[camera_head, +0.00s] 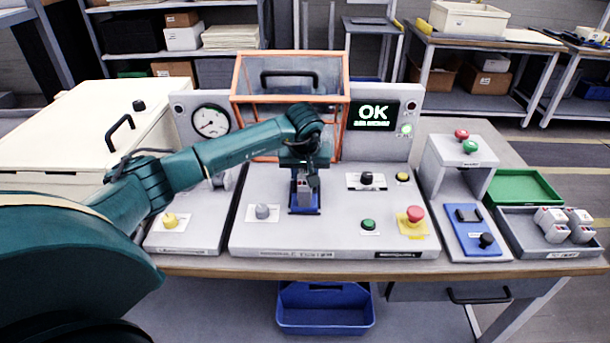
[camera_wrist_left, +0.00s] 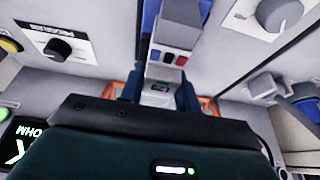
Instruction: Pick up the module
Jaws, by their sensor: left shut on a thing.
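The module (camera_head: 304,187) is a small grey block at the blue fixture (camera_head: 304,211) in the middle of the white test panel. My left gripper (camera_head: 305,178) reaches down over it from above and is shut on it. In the left wrist view the module (camera_wrist_left: 165,62), with red and blue parts on its face, stands between the two fingers of the gripper (camera_wrist_left: 160,93). The gripper hides part of the module, and I cannot tell whether it still touches the fixture. My right gripper is not in view.
An orange-framed clear guard (camera_head: 290,57) stands raised behind the fixture. A screen (camera_head: 372,114) reads OK. Knobs and a red button (camera_head: 415,214) surround the fixture. At right are an empty green tray (camera_head: 523,174) and a grey tray (camera_head: 570,250) with several similar modules.

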